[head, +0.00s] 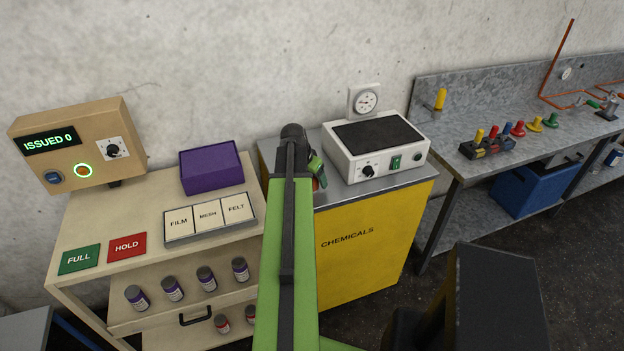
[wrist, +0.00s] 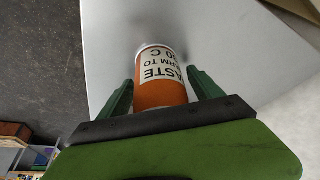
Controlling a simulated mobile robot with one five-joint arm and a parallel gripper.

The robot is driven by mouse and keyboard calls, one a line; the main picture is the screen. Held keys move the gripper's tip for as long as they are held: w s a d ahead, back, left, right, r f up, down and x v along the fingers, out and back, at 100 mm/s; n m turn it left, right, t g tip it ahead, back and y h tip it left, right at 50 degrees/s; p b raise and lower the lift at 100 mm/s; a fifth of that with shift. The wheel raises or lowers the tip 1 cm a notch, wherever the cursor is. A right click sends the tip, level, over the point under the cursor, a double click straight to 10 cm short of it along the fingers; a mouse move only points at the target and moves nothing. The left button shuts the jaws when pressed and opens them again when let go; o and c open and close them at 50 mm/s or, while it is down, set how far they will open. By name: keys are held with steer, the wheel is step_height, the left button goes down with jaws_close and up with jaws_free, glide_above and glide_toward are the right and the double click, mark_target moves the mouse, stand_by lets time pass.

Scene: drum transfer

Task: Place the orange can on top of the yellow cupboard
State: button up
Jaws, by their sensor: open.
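The orange can (wrist: 160,95) has a white label and sits between the two green fingers of my gripper (wrist: 163,82) in the wrist view. The fingers are open, one on each side of it. The light grey surface (wrist: 225,50) beyond it appears to be the cupboard's top; I cannot tell for certain whether the can touches it. In the head view, the yellow cupboard (head: 365,245), marked CHEMICALS, stands in the middle with a grey metal top. My gripper (head: 317,168) is over the left part of that top. My arm hides nearly all of the can there.
A white hotplate-like device (head: 376,150) with a black top fills the back right of the cupboard top. A beige cart (head: 85,215) with a purple box (head: 210,167) stands to the left. A grey workbench (head: 450,170) with coloured connectors stands to the right.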

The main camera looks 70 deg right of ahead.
steer(key=shift+r+p, duration=0.5)
steer(key=p+v, duration=1)
steer(key=v, duration=0.1)
steer(key=shift+a, duration=0.25)
steer(key=shift+w, duration=0.1)
steer(key=w+a+f+n+t+y, duration=0.15)
steer(key=w+a+n, duration=0.95)
steer(key=w+a, duration=1.75)
steer(key=w+a+n+y, duration=0.1)
steer(key=a+n, duration=0.4)
steer(key=a, duration=1.1)
steer(key=w+a+n+y, duration=0.1)
steer(key=a+n, duration=0.4)
steer(key=a, duration=1.2)
steer(key=shift+w+a+y, duration=0.2)
steer(key=shift+w+y, duration=0.15)
steer(key=shift+w, duration=0.5)
